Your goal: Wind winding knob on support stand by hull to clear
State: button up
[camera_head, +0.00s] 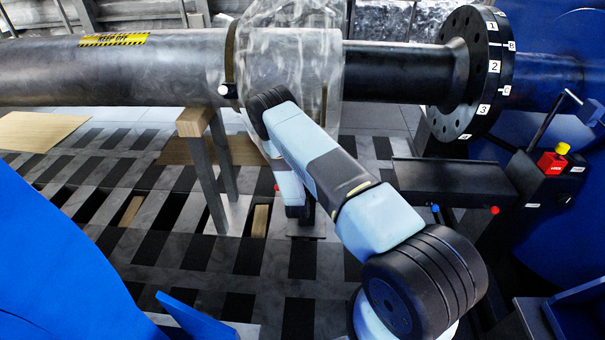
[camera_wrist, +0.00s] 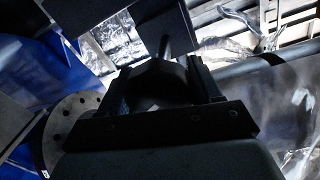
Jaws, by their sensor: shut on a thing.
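My gripper (camera_wrist: 162,82) shows in the wrist view, with its two dark fingers closed on a dark rounded thing (camera_wrist: 160,84) between them. This appears to be the winding knob, with a rod (camera_wrist: 164,48) beyond it, but the view is dark. In the head view my arm reaches under the pipe and hides the gripper and the knob. A support stand's grey post and foot plate (camera_head: 306,229) show just behind the arm's end, with a small red spot (camera_head: 277,187) beside it. I cannot tell what the spot is.
A long grey pipe (camera_head: 130,75) and a black numbered flange (camera_head: 478,75) lie above my arm. Clear wrapping (camera_head: 290,60) hangs around the shaft. A wood-topped trestle (camera_head: 195,121) stands to the left. A control box with a red button (camera_head: 551,163) is at the right.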

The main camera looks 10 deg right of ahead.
jog(key=o, duration=1)
jog(key=shift+w+a, duration=0.1)
jog(key=shift+a, duration=0.15)
jog(key=shift+o, duration=0.2)
jog(key=shift+d, duration=0.1)
jog(key=v, duration=1.4)
jog(key=shift+f, duration=0.1)
